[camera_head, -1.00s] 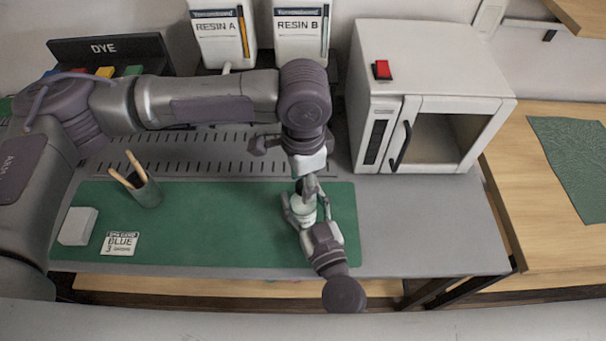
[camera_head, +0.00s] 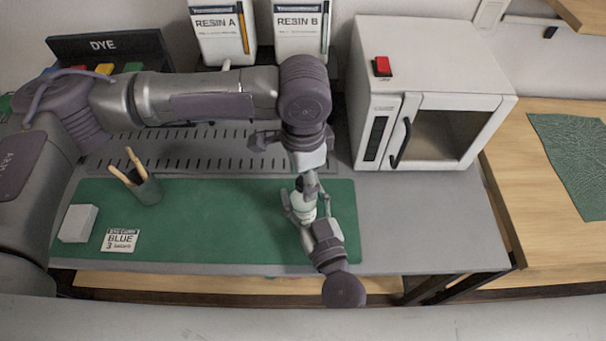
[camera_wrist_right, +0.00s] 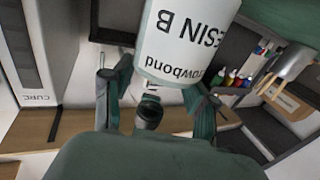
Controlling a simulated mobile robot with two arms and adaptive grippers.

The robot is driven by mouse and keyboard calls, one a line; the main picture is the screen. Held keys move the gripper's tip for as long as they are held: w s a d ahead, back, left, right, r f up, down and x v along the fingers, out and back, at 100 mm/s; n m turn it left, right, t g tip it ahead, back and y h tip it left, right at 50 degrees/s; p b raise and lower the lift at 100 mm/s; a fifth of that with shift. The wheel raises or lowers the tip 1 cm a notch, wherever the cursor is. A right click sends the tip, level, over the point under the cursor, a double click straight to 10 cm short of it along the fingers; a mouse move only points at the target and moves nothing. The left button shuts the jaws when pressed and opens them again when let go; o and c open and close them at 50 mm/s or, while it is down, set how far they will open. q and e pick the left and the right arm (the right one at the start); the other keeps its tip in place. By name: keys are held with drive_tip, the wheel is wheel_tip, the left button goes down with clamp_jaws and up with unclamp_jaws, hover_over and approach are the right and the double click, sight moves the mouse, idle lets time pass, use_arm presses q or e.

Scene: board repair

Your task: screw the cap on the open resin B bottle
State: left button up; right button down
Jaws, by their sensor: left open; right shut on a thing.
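The resin B bottle (camera_head: 308,213) is a pale bottle at the right end of the green mat, held by my right gripper (camera_head: 303,207). In the right wrist view the bottle (camera_wrist_right: 185,40) shows upside down, its label reading "RESIN B", between the fingers of my right gripper (camera_wrist_right: 155,103). My left gripper (camera_head: 308,174) is open and points down directly over the bottle's top. A small dark part (camera_head: 300,185) shows at the bottle's top; I cannot tell whether it is the cap or a fingertip. The bottle's mouth is hidden.
A brush cup (camera_head: 148,190), a white block (camera_head: 77,224) and a "BLUE" card (camera_head: 120,240) are on the left of the green mat (camera_head: 220,225). The white curing oven (camera_head: 430,60) stands behind to the right. Resin A and B dispensers and a dye rack (camera_head: 105,47) line the back.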

use_arm(q)
drive_tip(key=shift+r, duration=0.1)
wheel_tip(320, 180, up, 12)
idle(0.5)
use_arm(e)
drive_tip(key=shift+c, duration=1.2)
unclamp_jaws()
drive_tip(key=v, duration=1.2)
